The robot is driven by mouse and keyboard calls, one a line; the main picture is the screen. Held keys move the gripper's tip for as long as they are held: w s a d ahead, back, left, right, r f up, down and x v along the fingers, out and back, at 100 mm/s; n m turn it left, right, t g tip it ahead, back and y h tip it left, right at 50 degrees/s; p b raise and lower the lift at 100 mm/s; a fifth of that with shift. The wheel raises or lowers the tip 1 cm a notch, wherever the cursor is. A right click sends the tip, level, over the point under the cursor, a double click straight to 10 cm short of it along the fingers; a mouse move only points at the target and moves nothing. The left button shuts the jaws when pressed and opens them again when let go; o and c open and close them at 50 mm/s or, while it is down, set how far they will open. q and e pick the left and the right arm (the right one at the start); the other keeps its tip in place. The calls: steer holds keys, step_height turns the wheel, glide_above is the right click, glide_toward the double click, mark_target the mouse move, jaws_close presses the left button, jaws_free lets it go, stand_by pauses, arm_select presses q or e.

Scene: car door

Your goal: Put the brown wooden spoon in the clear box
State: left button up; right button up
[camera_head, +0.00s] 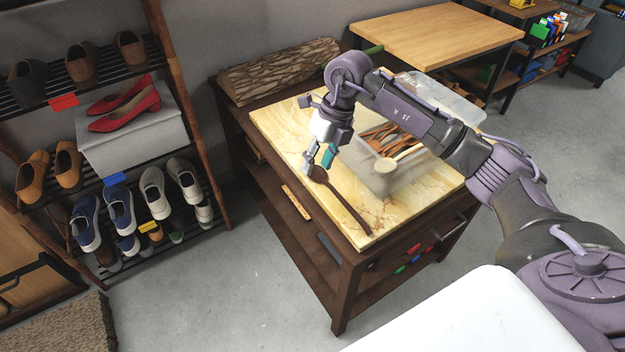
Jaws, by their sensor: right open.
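The brown wooden spoon (345,204) lies on the pale marble-look top (277,122) of a dark wooden cabinet, its bowl toward the back left and its handle toward the front edge. The clear box (378,183) stands on the same top, right of the spoon, with several wooden utensils in it; my right arm hides part of it. My right gripper (318,168) is open, pointing down at the spoon's bowl end. Whether its fingers touch the spoon I cannot tell. My left gripper does not show.
A log-like piece (280,70) lies along the back of the cabinet. A clear lid-like container (447,97) sits behind my right arm. A shoe rack (120,150) stands at the left, and a light wooden table (435,35) behind. The cabinet top's left strip is bare.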

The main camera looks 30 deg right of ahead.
steer(key=w+d+r+h, duration=0.1)
steer(key=d+h, duration=0.2)
steer(key=d, duration=0.2)
glide_above(334, 188)
steer(key=shift+m+g, duration=0.3)
steer(key=f, duration=0.8)
steer(key=shift+s+a+p, duration=0.15)
steer(key=shift+a+p, duration=0.05)
steer(key=shift+p, duration=0.1)
steer(key=shift+d+f+p, duration=0.15)
steer(key=shift+f+p, duration=0.2)
steer(key=shift+f, duration=2.35)
jaws_close()
